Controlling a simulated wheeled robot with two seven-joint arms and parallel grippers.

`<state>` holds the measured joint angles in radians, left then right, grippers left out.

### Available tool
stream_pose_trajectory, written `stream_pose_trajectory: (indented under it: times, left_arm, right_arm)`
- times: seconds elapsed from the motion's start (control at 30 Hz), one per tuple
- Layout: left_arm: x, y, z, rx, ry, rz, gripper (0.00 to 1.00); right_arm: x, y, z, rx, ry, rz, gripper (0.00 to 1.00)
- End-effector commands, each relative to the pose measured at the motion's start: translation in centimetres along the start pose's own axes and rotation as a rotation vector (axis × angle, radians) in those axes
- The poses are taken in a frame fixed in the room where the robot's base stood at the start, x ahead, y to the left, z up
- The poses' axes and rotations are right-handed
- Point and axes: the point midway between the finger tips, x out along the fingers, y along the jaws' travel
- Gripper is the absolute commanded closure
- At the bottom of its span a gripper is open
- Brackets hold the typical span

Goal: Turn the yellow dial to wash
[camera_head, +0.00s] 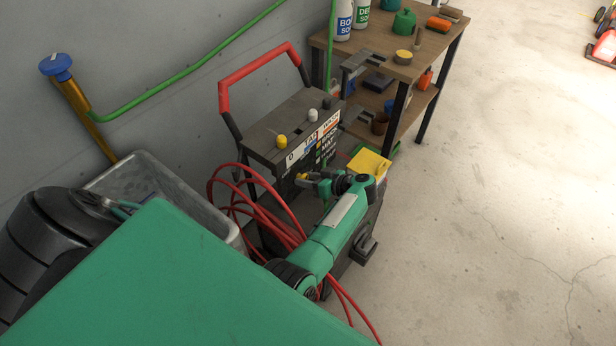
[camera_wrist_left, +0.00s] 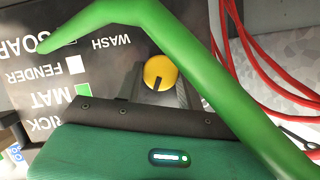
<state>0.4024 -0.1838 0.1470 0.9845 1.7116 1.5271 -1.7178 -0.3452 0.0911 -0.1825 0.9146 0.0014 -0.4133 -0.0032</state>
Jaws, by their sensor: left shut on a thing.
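The yellow dial (camera_wrist_left: 160,71) sits on the dark front panel of the washer (camera_head: 284,122). In the left wrist view it is a round yellow disc with a black pointer mark toward the bottom of the picture. The word WASH (camera_wrist_left: 111,41) is printed up and left of it, upside down. My left gripper (camera_head: 305,181) is at the front panel, its dark fingers on both sides of the dial and shut on it. In the head view the gripper hides most of the dial. My right gripper is in neither view.
A green hose (camera_wrist_left: 190,45) arches across the left wrist view, close to the camera. Red hose loops (camera_head: 232,185) hang beside the washer. A grey tub (camera_head: 180,178) stands left, a wooden workbench (camera_head: 431,47) behind. The floor at right is mostly clear.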

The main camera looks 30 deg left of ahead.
Motion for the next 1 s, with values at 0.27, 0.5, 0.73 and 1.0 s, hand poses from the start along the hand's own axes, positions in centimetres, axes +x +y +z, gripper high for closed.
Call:
stream_pose_trajectory:
  times: [0.27,0.5,0.73,1.0]
  left_arm:
    - [-0.2,0.1,-0.1,0.093,-0.003,-0.037,0.85]
    - [-0.1,0.4,0.0,0.278,-0.003,-0.114,0.85]
    - [0.0,0.7,0.2,0.458,-0.002,-0.187,0.85]
    - [0.1,0.7,0.3,0.606,0.0,-0.25,0.85]
  right_arm:
    - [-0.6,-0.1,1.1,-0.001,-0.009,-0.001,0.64]
    - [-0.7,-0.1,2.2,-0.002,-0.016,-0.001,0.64]
    - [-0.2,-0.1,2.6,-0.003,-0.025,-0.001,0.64]
    - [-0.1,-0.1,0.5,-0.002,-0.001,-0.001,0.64]
